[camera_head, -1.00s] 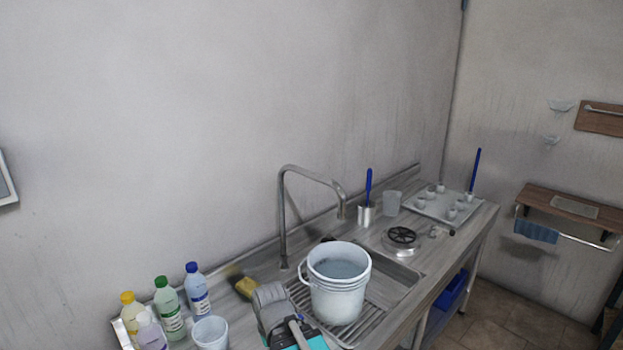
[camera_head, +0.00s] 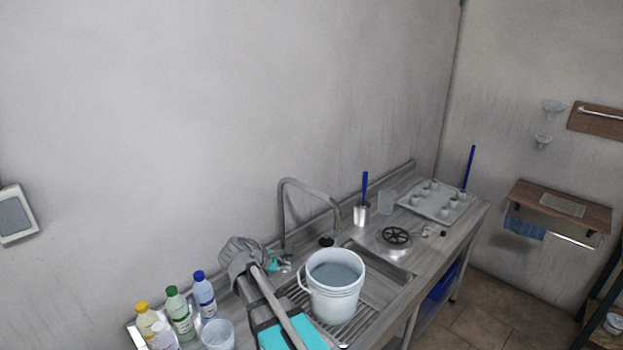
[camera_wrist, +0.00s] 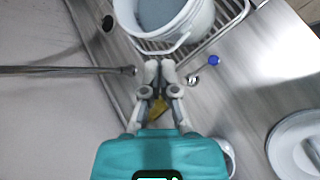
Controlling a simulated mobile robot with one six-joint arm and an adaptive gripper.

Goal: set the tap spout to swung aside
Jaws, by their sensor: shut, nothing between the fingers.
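The tap (camera_head: 283,215) is a grey bent pipe at the back of the sink, with its spout (camera_head: 318,190) reaching right, behind the white bucket (camera_head: 333,300). In the wrist view a grey tap pipe (camera_wrist: 70,71) runs in from the left, its end just left of my fingertips. My gripper (camera_wrist: 160,72) is shut and empty there; I cannot tell whether it touches the pipe. In the head view my gripper (camera_head: 284,267) is low by the tap's foot, partly hidden by my arm. A yellow sponge (camera_wrist: 158,108) shows below the fingers.
The bucket (camera_wrist: 172,15), with a wire handle, stands close to the fingertips on the sink's rack. Several bottles (camera_head: 178,312) and a white cup (camera_head: 218,334) stand at the left. A black-topped round thing (camera_head: 396,236) and a tray of cups (camera_head: 436,202) are on the right.

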